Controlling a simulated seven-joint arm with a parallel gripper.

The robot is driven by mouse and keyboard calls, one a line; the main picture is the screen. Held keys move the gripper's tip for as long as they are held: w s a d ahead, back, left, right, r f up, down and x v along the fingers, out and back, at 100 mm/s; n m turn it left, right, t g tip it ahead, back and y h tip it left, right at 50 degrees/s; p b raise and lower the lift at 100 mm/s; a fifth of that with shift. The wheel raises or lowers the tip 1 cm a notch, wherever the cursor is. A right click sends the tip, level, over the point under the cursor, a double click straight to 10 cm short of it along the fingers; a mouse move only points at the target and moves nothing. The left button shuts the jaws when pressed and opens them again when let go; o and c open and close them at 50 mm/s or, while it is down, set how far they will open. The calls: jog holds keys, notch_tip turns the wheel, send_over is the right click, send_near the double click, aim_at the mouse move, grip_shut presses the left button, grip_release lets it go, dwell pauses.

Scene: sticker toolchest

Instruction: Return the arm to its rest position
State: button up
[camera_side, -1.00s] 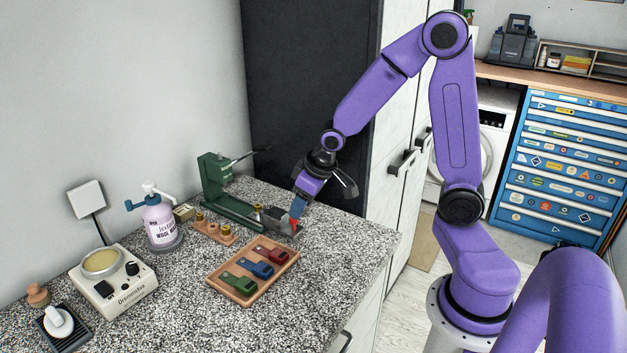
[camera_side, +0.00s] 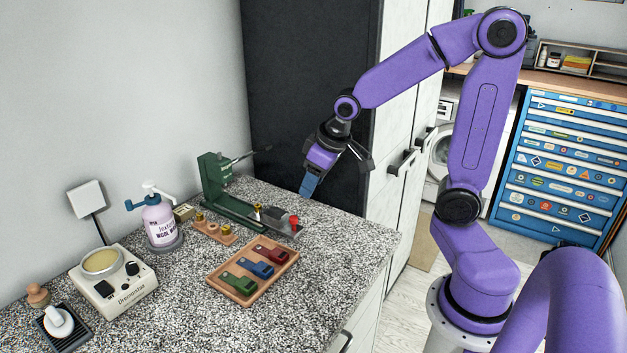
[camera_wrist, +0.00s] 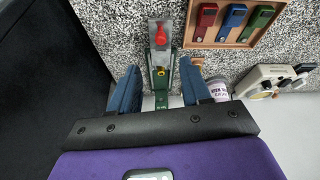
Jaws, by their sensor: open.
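My gripper (camera_side: 309,185) is raised above the speckled countertop (camera_side: 340,260), near its back right part. In the wrist view its two blue fingers (camera_wrist: 165,85) are spread apart with nothing held between them. Below it is the green bench device (camera_side: 232,205) with a lever and a grey plate. A small red piece (camera_side: 294,222) stands on the plate's right end, apart from the fingers. The red piece also shows in the wrist view (camera_wrist: 160,37).
A wooden tray (camera_side: 246,299) holds a red, a blue and a green tool. A small wooden rack (camera_side: 228,238), a spray bottle (camera_side: 160,220) and a cream dial device (camera_side: 113,283) stand left. A dark tall cabinet (camera_side: 300,90) stands behind my gripper.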

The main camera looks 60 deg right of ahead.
jog(key=s+a+n+g, duration=0.1)
jog(key=s+a+n, duration=0.2)
jog(key=s, duration=0.4)
jog(key=s+a+f+n+g, duration=0.1)
jog(key=s+a+n+g, duration=0.1)
jog(key=s+a+n, duration=0.2)
jog(key=s+a+n+g, duration=0.1)
jog(key=s+a+n, duration=0.2)
jog(key=s, duration=0.7)
jog(key=shift+s+a+f+n, duration=0.15)
jog(key=shift+s+a+n, duration=0.15)
jog(key=shift+a, duration=0.45)
